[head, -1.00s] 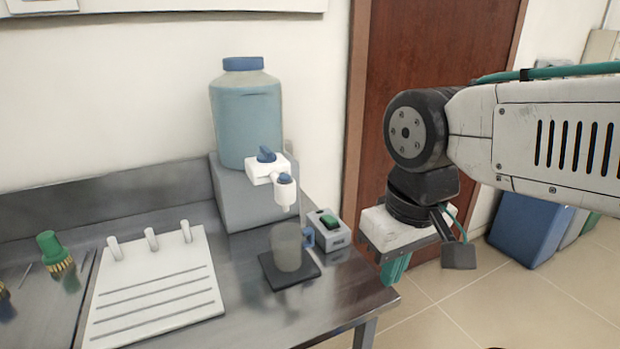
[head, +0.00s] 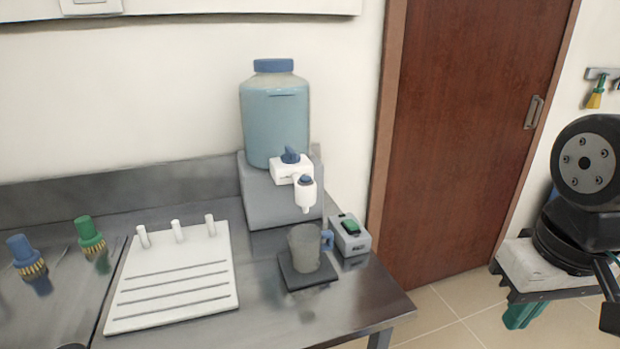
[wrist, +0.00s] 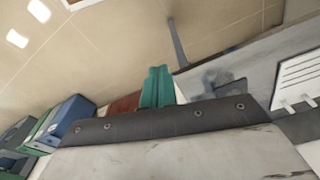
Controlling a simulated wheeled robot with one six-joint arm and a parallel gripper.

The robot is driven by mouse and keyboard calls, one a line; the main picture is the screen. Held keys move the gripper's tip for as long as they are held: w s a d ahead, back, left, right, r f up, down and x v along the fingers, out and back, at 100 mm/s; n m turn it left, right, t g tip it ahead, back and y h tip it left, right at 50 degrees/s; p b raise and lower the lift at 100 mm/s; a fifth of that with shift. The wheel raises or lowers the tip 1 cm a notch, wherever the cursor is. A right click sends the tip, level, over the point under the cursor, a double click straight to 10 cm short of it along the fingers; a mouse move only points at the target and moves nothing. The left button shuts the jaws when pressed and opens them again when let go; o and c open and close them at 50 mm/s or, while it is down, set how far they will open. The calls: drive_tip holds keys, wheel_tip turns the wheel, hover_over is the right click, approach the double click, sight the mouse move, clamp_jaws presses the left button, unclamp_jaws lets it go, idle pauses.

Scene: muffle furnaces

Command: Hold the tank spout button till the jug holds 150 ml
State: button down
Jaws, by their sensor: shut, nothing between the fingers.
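The tank (head: 275,125) has a blue lid and bluish liquid inside, and stands on a grey block at the back of the bench. Its white spout (head: 306,192) carries a blue button (head: 306,180) on top and points down. The clear grey jug (head: 303,252) with a blue handle stands upright below the spout on a dark square pad (head: 305,281). I cannot make out a liquid level in it. My gripper (head: 520,315), with teal fingers, is at the right, well apart from the tank and jug. In the wrist view the fingers (wrist: 157,87) are shut and empty.
A grey box with a green switch (head: 350,236) stands beside the jug. A white rack with pegs (head: 172,285) lies to its left, with green (head: 90,235) and blue (head: 27,257) brushes beyond. The bench's right edge is near the pad; open floor and a brown door lie right.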

drive_tip(key=w+a+r+m+t, duration=0.15)
drive_tip(key=w+r, duration=0.25)
drive_tip(key=w, duration=0.4)
wheel_tip(320, 180, up, 10)
drive_tip(key=m+t+y, duration=0.3)
drive_tip(key=t, duration=0.3)
hover_over(307, 180)
drive_tip(key=shift+f, duration=0.15)
drive_tip(key=shift+f, duration=4.35)
drive_tip(key=shift+f, duration=0.4)
drive_tip(key=shift+f, duration=0.45)
